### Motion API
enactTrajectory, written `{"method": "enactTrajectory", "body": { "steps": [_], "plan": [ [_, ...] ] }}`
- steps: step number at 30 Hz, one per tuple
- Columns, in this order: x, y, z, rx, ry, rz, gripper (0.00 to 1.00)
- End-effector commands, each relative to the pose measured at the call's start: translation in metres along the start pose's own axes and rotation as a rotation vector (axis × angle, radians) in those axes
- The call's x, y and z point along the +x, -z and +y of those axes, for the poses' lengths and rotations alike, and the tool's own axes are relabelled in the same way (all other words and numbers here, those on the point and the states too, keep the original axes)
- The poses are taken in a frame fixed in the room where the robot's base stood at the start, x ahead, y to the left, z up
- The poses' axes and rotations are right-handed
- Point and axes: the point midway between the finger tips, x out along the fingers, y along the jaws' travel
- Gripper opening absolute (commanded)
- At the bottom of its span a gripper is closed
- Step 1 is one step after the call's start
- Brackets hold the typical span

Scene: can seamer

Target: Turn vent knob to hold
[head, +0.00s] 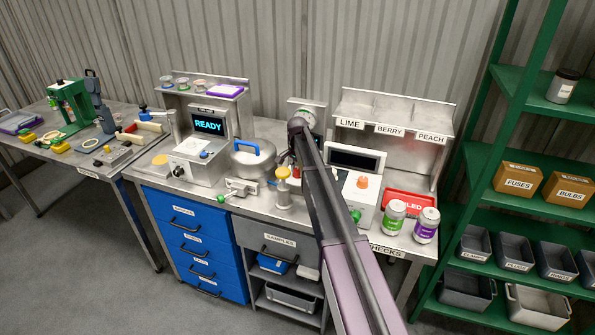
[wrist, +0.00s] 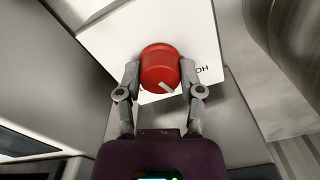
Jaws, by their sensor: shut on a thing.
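The red vent knob (wrist: 160,62) sits on a white plate (wrist: 205,45) in the wrist view. A pale pointer mark shows on its lower right side. Dark letters on the plate, upside down, read "HO" right of the knob; other lettering below is mostly covered. My gripper (wrist: 158,74) is shut on the knob, one finger on each side. In the head view my arm reaches to a panel (head: 318,106) at the back wall of the bench. The knob and the fingertips are hidden there behind my arm.
A silver pot with a blue handle (head: 253,149) and a READY display (head: 208,125) stand left of my arm. A white machine with an orange knob (head: 362,182) and two cans (head: 395,218) stand right. A green shelf (head: 510,75) rises at far right.

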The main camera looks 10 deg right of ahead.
Motion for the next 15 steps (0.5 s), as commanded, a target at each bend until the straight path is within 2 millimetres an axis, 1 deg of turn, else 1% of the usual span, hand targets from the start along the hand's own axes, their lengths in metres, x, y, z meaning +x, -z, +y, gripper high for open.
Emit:
{"method": "enactTrajectory", "body": {
  "steps": [13,14,15],
  "plan": [
    [0.0004,-0.0006,0.0011,-0.014,-0.002,0.0,0.02],
    [0.0004,-0.0006,0.0011,-0.014,-0.002,0.0,0.52],
    [0.0004,-0.0006,0.0011,-0.014,-0.002,-0.001,0.64]
  ]
}}
